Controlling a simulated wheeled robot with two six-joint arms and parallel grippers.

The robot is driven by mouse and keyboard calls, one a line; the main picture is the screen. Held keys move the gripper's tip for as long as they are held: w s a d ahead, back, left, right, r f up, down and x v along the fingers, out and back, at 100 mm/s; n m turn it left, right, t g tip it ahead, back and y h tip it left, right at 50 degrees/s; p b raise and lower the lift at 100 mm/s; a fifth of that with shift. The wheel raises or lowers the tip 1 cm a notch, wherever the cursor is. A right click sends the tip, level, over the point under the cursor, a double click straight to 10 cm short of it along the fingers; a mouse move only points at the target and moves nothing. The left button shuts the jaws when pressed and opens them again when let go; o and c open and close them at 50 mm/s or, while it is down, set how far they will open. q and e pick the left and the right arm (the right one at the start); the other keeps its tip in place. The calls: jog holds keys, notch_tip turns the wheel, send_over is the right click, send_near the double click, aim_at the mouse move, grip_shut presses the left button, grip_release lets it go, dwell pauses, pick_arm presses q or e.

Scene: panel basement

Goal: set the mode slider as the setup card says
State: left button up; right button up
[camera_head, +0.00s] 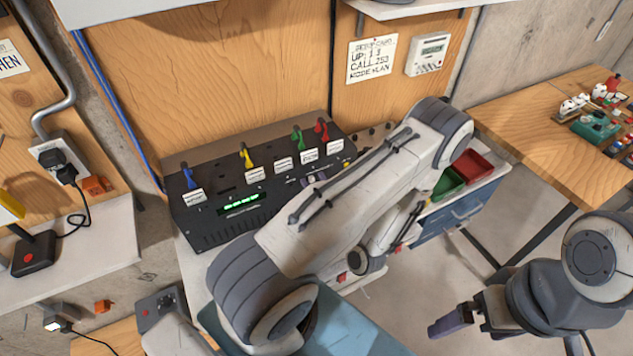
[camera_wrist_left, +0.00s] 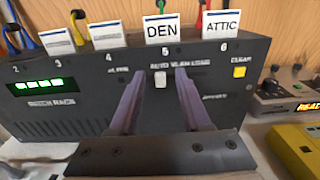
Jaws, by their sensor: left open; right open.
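The setup card (camera_head: 371,60) hangs on the wooden wall; its small handwriting seems to end in a mode line reading VLAN. The black switch rack (camera_head: 215,232) stands on the bench below and fills the left wrist view (camera_wrist_left: 60,115). The mode slider (camera_wrist_left: 160,79) is a small pale knob on its front, under a row of small lettering that seems to read AUTO, VLAN, LONG. My left gripper (camera_wrist_left: 158,90) is open, its purple fingers either side of the knob; contact cannot be told. My left arm hides the slider in the head view. My right gripper (camera_head: 462,318) is open and empty, at lower right.
Colored plugs with white labels line the rack's top. A yellow button (camera_wrist_left: 239,71) sits right of the slider. A yellow device (camera_wrist_left: 298,150) lies right of the rack. Red (camera_head: 474,166) and green bins stand behind my left arm. A wooden table (camera_head: 530,115) stands at right.

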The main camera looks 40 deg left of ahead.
pick_arm(q)
grip_shut()
jog(key=shift+w, duration=0.15)
dwell(1.3)
